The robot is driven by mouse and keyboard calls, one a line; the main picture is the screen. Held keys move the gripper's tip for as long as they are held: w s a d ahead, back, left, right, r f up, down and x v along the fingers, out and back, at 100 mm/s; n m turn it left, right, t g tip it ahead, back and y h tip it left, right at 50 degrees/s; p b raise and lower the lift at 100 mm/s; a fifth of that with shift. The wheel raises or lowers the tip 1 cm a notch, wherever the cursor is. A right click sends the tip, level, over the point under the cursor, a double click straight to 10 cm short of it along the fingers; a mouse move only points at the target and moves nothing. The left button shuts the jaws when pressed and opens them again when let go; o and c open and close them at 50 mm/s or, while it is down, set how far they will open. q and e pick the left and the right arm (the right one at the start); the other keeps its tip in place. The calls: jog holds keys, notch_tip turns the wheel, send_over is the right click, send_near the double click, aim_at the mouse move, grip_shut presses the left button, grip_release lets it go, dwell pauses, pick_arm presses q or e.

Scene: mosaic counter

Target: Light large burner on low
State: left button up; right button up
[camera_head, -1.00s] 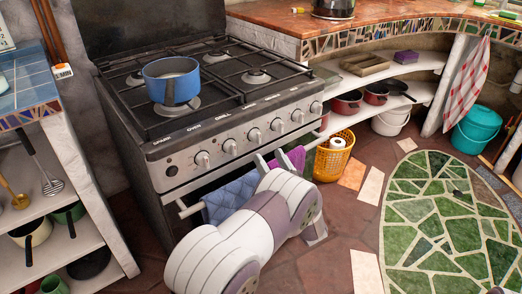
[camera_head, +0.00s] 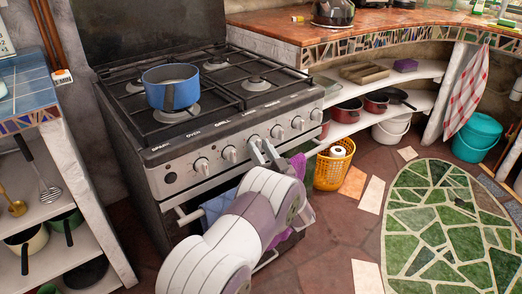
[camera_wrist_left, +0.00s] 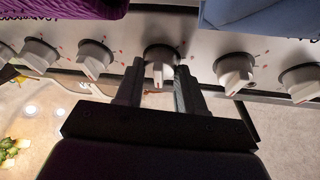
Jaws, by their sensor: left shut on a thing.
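The stove (camera_head: 165,190) has a row of white control knobs on its sloped front panel. My left gripper (camera_head: 264,150) reaches the panel from below and is shut on the third knob from the left. In the left wrist view, this knob (camera_wrist_left: 160,62) sits between the two dark fingers, its grip bar pointing down the picture. Neighbouring knobs (camera_wrist_left: 236,72) stand free on either side. A blue pot (camera_head: 172,88) stands on the front left burner. The front right burner (camera_head: 256,84) is bare. No flame shows. My right gripper is not in view.
A blue towel (camera_head: 215,208) and a purple cloth (camera_head: 298,165) hang on the oven rail, close to my left arm. A yellow basket (camera_head: 333,166) stands right of the stove. The tiled floor in front is mostly clear.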

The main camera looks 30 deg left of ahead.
pick_arm(q)
jog(key=shift+f, duration=0.1)
jog(key=n+b, duration=0.1)
jog(key=n+g+y+b, duration=0.1)
jog(key=n, duration=0.1)
jog(key=shift+w+f+n+g, duration=0.1)
jog(key=shift+f+n+g, duration=0.1)
jog(key=shift+n+g, duration=0.1)
jog(key=n+g+b, duration=0.1)
jog(key=n+b, duration=0.1)
jog(key=n+g+y+b, duration=0.1)
jog(key=n+g, duration=0.1)
jog(key=n, duration=0.1)
jog(key=shift+w+d+n+b, duration=0.1)
jog(key=shift+w+n+b, duration=0.05)
jog(key=shift+n+b, duration=0.2)
jog(key=shift+w+d+r+n+g+h+b, duration=0.2)
jog(key=shift+n+g+h+b, duration=1.2)
jog(key=shift+n, duration=2.65)
jog(key=shift+a+r+n+g+h+b, duration=0.1)
jog(key=shift+r+n+g+h+b, duration=0.5)
jog(key=shift+n+b, duration=2.5)
jog(key=shift+w+d+n+g+h+b, duration=0.1)
jog(key=shift+n+g+h+b, duration=0.9)
jog(key=shift+n, duration=4)
jog(key=o, duration=1)
jog(key=shift+a, duration=0.1)
jog(key=shift+o, duration=0.2)
